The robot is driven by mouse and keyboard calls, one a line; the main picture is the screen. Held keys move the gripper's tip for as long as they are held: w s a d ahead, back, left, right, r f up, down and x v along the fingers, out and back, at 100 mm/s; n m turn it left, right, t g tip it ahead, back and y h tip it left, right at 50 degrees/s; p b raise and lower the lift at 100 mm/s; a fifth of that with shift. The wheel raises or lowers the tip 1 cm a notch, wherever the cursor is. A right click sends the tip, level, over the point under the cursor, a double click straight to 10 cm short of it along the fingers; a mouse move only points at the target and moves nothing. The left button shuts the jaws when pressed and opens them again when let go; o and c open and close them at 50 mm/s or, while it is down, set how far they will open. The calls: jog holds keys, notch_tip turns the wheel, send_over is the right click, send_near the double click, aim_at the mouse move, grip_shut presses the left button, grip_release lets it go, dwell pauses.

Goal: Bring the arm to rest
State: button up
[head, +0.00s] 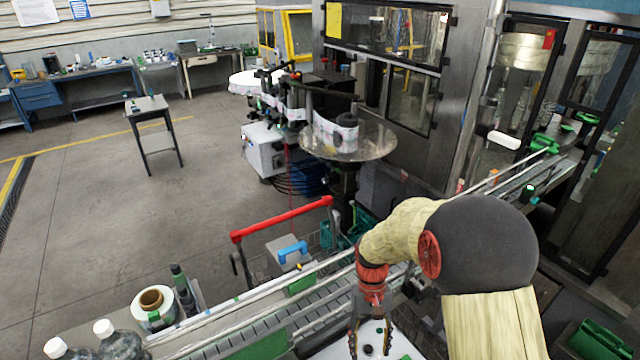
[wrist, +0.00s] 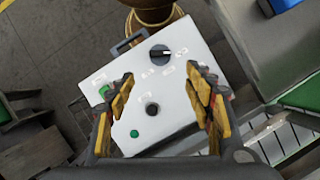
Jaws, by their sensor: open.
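My arm reaches down at the lower right of the head view. My gripper (head: 371,338) hangs at its end over a white control panel (head: 407,347), beside the conveyor. In the wrist view my gripper (wrist: 164,103) is open, its two yellow-padded fingers spread apart with nothing between them. Behind the fingers is the same white panel (wrist: 182,68), with a black rotary knob (wrist: 160,54), a black button (wrist: 152,109) and a green button (wrist: 134,133). I cannot tell the exact gap between the fingertips and the panel.
A conveyor (head: 322,312) runs diagonally close to my gripper. A label reel (head: 153,306) and clear bottles (head: 120,343) stand at the lower left. A red-handled cart (head: 283,219) stands behind the conveyor. The labelling machine's round plate (head: 372,142) is farther back. Open floor lies left.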

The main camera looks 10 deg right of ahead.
jog(key=s+r+t+b, duration=0.3)
jog(key=s+t+b, duration=0.7)
jog(key=b, duration=1.3)
jog(key=s, duration=0.3)
jog(key=shift+s+r+n, duration=0.2)
jog(key=shift+r+n, duration=0.05)
jog(key=shift+n, duration=0.15)
